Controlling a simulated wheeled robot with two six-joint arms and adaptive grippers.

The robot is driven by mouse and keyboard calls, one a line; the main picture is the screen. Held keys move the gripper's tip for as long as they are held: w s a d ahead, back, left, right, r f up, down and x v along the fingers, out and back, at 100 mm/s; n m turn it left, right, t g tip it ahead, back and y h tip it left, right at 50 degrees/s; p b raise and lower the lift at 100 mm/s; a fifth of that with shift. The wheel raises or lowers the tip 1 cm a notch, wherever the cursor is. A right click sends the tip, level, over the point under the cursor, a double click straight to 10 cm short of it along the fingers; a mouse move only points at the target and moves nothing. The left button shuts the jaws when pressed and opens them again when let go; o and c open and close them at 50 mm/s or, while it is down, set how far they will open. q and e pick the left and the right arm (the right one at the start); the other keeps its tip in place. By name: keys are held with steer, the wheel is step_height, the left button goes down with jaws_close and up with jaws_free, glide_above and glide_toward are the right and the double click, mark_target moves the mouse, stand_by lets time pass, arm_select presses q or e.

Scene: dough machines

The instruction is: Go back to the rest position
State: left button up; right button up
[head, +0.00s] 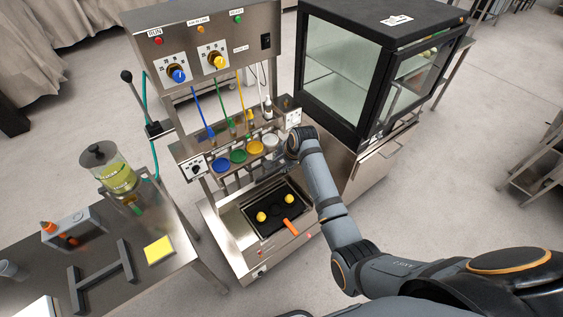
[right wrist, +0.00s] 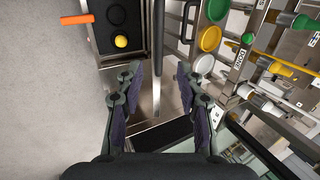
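My right arm reaches in from the lower right of the head view, and its wrist is bent in front of the dough machine (head: 205,38). My right gripper (right wrist: 158,82) is open and empty in the right wrist view, its two fingers well apart. It also shows small in the head view (head: 262,168), between the row of coloured cups and the black tray. A grey metal bar (right wrist: 157,45) runs up the picture in line with the gap between the fingers; neither finger touches it. My left gripper is not in view.
A glass cabinet (head: 340,65) stands right of the machine. A side table at left bears a dispenser (head: 112,172) and a yellow pad (head: 158,250).

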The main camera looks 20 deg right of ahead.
stand_by(0.6)
steer(key=s+d+f+n+g, duration=0.1)
steer(key=s+d+f+n, duration=0.1)
steer(key=s+f, duration=0.55)
steer(key=s+d+f+n+h, duration=0.15)
steer(key=s+f, duration=0.25)
steer(key=f, duration=0.6)
steer(key=s+d+f+n+g, duration=0.1)
steer(key=s+d+f+n, duration=0.15)
steer(key=s+f, duration=0.5)
steer(key=s+d+f+n, duration=0.1)
steer(key=s+f, duration=0.4)
steer(key=s, duration=0.5)
steer(key=s+d+f+n+g, duration=0.1)
steer(key=s+f+n, duration=0.3)
steer(key=s, duration=0.7)
steer(key=s+d+f+n+h, duration=0.1)
steer(key=s+d+f+n, duration=0.2)
steer(key=s+f, duration=0.3)
steer(key=s, duration=0.4)
steer(key=shift+s+d+f+g, duration=0.25)
steer(key=shift+s+g, duration=0.05)
steer(key=shift+g, duration=0.1)
